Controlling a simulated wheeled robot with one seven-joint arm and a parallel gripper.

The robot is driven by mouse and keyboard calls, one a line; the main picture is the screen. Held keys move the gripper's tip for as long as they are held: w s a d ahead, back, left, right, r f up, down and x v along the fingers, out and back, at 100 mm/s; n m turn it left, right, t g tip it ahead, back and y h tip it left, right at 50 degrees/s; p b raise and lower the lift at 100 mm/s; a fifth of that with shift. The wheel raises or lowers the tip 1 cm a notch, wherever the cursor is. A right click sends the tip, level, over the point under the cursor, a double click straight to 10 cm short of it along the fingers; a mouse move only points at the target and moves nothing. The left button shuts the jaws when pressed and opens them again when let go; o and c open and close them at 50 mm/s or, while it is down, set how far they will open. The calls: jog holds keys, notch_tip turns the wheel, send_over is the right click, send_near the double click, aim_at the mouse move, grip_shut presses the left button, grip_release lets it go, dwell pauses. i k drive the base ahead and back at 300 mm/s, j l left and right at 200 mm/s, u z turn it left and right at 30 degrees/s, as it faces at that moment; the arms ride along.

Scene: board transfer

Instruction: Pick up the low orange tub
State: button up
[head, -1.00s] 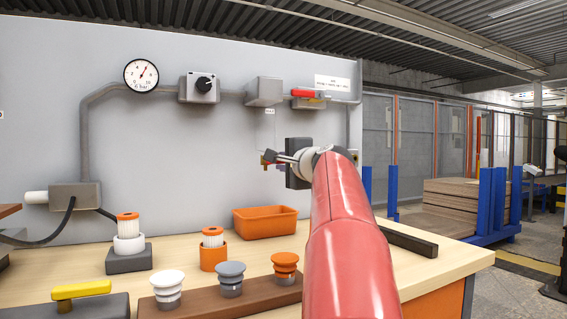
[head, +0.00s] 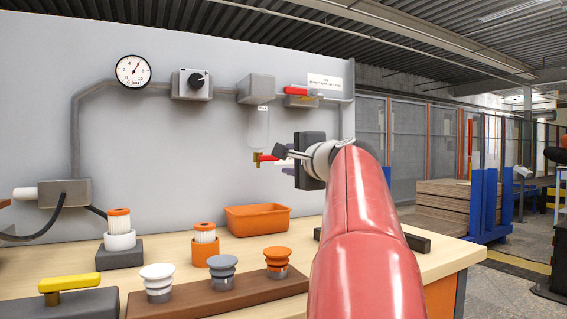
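The low orange tub (head: 258,221) stands at the back of the wooden table, close to the grey panel. It is a shallow rectangular open box and looks upright. My gripper (head: 285,154) is raised above and to the right of the tub, in front of the panel, apart from the tub. It is seen from behind and small, with my red arm covering the right part of the table. I cannot make out whether its fingers are apart.
An orange cup with a white filter (head: 205,246) stands left of the tub. A brown block (head: 215,294) with several knobs lies in front. A grey block with a yellow handle (head: 70,285) is at front left. A dark bar (head: 416,243) lies at right.

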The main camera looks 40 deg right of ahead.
aim_at(246, 221)
jog(key=k+j, duration=0.15)
jog(key=k, duration=0.35)
jog(key=k+j, duration=0.2)
jog(key=k, duration=0.25)
